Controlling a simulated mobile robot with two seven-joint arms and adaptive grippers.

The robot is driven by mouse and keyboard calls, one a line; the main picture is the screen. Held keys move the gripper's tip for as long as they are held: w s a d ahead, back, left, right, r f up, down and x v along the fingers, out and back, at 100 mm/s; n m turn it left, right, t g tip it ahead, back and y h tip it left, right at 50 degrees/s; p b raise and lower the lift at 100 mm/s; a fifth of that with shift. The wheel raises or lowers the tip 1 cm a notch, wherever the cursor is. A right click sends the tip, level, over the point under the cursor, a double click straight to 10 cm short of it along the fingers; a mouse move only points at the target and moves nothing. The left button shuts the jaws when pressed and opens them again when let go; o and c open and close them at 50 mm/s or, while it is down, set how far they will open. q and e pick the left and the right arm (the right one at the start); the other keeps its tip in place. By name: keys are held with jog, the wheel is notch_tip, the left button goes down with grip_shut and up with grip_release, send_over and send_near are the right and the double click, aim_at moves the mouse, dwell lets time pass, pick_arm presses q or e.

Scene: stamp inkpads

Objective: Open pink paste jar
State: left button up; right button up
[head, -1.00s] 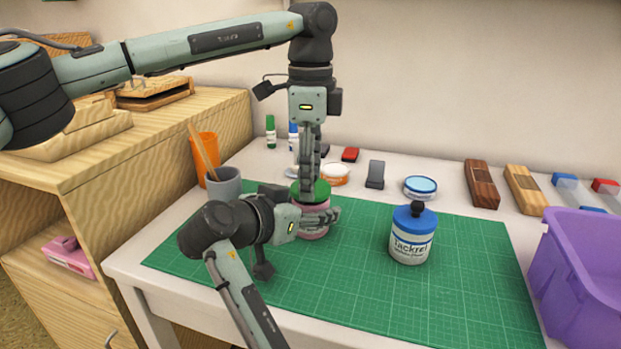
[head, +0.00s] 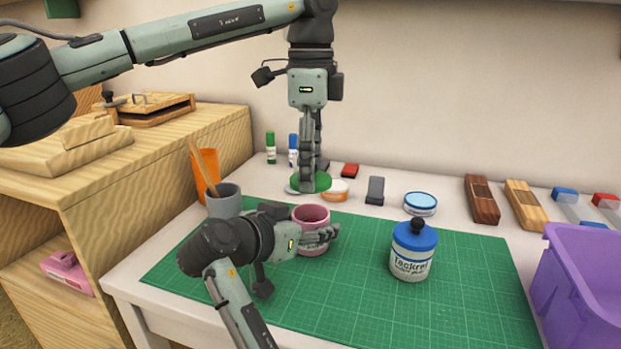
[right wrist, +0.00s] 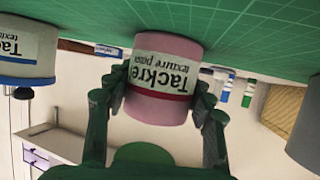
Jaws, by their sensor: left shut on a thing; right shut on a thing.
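The pink paste jar (head: 311,217) stands upright on the green cutting mat (head: 450,290), its top open and pink inside. My right gripper (head: 315,236) is shut around its side. In the right wrist view the jar (right wrist: 162,85) appears upside down between the two fingers, its label partly showing. My left gripper (head: 309,180) is shut on the green lid (head: 324,182), holding it above the jar and apart from it. A green round shape at the bottom of the right wrist view looks like this lid (right wrist: 142,158).
A blue-lidded jar (head: 412,255) stands to the right on the mat. A grey cup (head: 224,203) stands close left of my right gripper. A purple bin (head: 585,280) is at the right edge. Small containers and stamps line the back. The mat's right part is clear.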

jog(key=o, duration=1.8)
jog(key=shift+c, duration=0.2)
